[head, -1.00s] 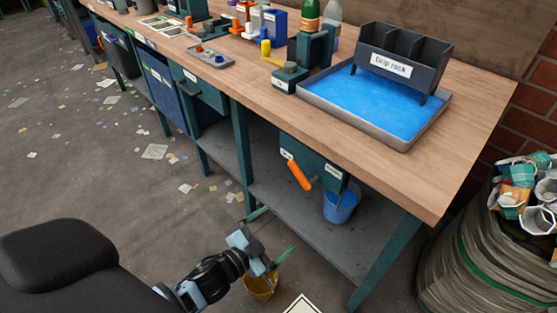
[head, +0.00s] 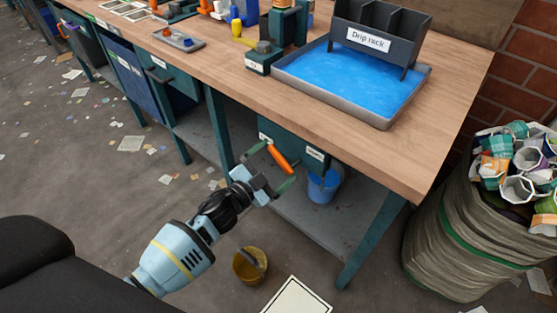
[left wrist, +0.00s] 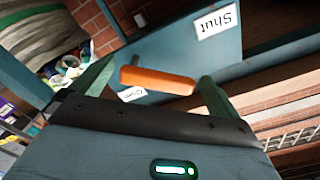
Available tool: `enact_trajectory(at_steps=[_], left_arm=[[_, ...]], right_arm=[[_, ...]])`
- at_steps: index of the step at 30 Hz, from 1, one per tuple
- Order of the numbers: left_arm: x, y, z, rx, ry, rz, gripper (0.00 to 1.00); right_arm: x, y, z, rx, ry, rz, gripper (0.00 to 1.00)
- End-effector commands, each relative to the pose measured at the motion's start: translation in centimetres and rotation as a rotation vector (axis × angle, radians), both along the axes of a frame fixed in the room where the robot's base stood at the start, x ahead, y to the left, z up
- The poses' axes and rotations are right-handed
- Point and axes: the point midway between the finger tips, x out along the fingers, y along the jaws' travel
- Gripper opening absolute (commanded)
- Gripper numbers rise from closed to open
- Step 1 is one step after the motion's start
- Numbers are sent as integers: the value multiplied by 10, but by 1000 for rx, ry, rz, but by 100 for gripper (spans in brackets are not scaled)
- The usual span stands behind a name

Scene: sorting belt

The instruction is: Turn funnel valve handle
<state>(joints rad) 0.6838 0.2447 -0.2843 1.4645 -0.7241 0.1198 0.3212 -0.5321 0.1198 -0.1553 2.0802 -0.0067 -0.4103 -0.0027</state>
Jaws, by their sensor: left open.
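The orange valve handle (head: 278,157) sticks out from the teal funnel box (head: 296,146) under the workbench. In the left wrist view the handle (left wrist: 157,81) lies across the space between my fingers, with a "Shut" label (left wrist: 217,22) above right and a partly covered "Open" label (left wrist: 131,94) beside it. My left gripper (head: 271,168) is open, its green fingers just in front of the handle and apart from each other. I cannot tell whether a finger touches the handle. My right gripper is not in view.
A blue bucket (head: 322,186) stands on the lower shelf below the box. A yellow bucket (head: 250,266) is on the floor beneath my arm. A bulging sack of cups (head: 450,235) stands at the right. The drip rack (head: 372,42) and its blue tray are on the bench above.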

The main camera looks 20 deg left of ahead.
Motion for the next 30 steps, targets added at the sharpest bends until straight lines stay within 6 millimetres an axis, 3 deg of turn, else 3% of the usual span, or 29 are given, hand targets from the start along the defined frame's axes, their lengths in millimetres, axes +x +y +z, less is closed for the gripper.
enact_trajectory(at_steps=[6,16,27,30], left_arm=[[17,-7,-1,0,1,-1,100],[19,-8,0,0,1,-1,100],[19,-7,0,-1,1,-1,52],[19,-7,0,-1,1,-1,45]], right_arm=[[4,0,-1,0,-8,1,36],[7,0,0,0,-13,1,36],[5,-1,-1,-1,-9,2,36],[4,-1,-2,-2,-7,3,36]])
